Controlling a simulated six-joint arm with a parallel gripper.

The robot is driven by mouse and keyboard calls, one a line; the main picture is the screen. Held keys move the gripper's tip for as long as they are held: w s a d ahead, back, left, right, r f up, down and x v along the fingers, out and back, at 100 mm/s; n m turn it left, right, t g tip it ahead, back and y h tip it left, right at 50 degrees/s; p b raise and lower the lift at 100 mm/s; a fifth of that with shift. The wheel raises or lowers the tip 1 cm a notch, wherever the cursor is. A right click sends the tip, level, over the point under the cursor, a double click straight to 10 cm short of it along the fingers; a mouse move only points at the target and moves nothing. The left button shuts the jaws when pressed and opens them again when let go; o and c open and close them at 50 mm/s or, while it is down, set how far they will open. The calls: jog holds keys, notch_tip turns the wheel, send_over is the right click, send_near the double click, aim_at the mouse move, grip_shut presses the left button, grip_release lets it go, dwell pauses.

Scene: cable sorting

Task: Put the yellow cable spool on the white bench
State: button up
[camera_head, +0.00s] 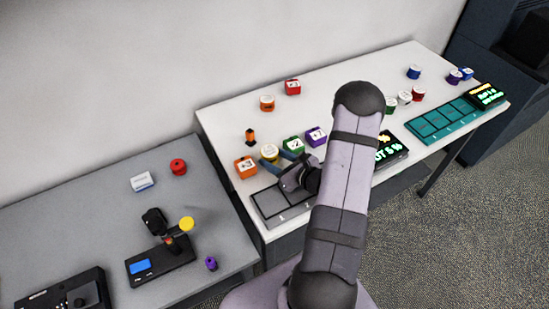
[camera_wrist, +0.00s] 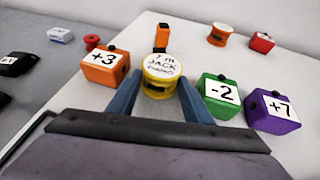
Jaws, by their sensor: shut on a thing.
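The yellow cable spool (camera_head: 269,152) is over the left part of the white bench (camera_head: 235,120). In the wrist view the yellow spool (camera_wrist: 160,68) has a white top with handwriting and looks upright. My gripper (camera_head: 279,158) is shut on it, with a blue finger on each side. I cannot tell whether the spool touches the bench top or hangs just above it. My forearm hides part of the bench's middle and front.
An orange +3 block (camera_wrist: 105,65) stands left of the spool; a green -2 block (camera_wrist: 222,95) and purple +7 block (camera_wrist: 270,110) stand right. A small orange-black item (camera_head: 250,137) is behind. A dark tray (camera_head: 278,205) lies in front. The grey table (camera_head: 90,210) adjoins left.

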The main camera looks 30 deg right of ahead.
jog(key=shift+f, duration=0.15)
jog(key=o, duration=0.8)
jog(key=shift+o, duration=0.2)
